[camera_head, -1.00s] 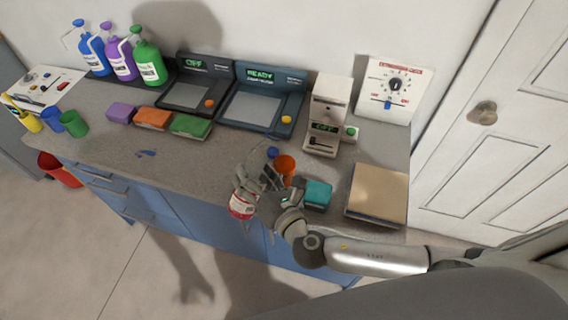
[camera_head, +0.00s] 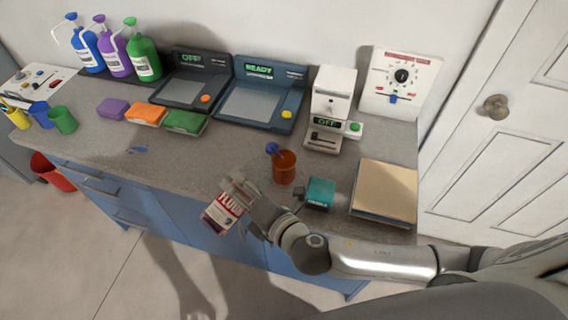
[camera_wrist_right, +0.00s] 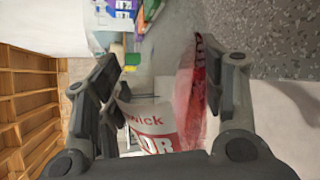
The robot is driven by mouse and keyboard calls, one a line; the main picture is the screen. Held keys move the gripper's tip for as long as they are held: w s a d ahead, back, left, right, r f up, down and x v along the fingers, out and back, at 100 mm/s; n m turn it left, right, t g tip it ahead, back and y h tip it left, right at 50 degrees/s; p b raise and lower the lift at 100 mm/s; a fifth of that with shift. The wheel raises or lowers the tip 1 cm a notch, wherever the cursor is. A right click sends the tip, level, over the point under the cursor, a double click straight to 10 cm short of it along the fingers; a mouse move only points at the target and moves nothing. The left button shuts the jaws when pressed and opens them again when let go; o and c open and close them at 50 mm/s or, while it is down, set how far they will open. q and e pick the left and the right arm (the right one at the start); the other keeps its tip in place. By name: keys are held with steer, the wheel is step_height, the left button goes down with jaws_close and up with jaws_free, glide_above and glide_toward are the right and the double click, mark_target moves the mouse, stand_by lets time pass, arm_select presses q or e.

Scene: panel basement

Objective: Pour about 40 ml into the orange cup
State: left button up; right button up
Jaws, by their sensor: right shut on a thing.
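The orange cup (camera_head: 284,168) stands upright on the counter near its front edge; its contents cannot be made out. My right gripper (camera_head: 238,190) is in front and to the left of the cup, apart from it. It is shut on a white and red container (camera_head: 222,213), which leans and hangs out by the counter's front edge. The container's red and white label also shows between the fingers of my right gripper (camera_wrist_right: 168,100) in the right wrist view. Its opening is not clear. My left gripper is not in view.
A small blue item (camera_head: 272,148) is at the cup's left rim; whether inside or behind is unclear. A teal block (camera_head: 320,193) and a tan board (camera_head: 384,190) lie to the right. A white dispenser-like device (camera_head: 333,92) stands behind. Counter left of the cup is mostly clear.

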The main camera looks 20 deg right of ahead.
mark_target(237, 184)
steer(key=shift+r+m+p, duration=0.3)
steer(key=shift+r+p, duration=0.1)
steer(key=shift+p, duration=0.3)
steer(key=shift+a+r+m+g+y+p, duration=0.1)
steer(key=shift+r+m+g+y+p, duration=0.2)
steer(key=shift+r+m+p, duration=0.6)
steer(key=shift+r+p, duration=0.1)
steer(key=shift+r+m+y+p, duration=0.3)
steer(key=shift+r+m+p, duration=0.2)
steer(key=shift+r+p, duration=0.3)
steer(key=shift+s+a, duration=0.1)
steer(key=shift+a, duration=0.3)
steer(key=shift+r, duration=0.2)
stand_by(0.3)
steer(key=shift+s+a+r+m+g+y+p, duration=0.3)
steer(key=shift+a+m+p, duration=0.1)
steer(key=shift+p, duration=0.1)
stand_by(0.6)
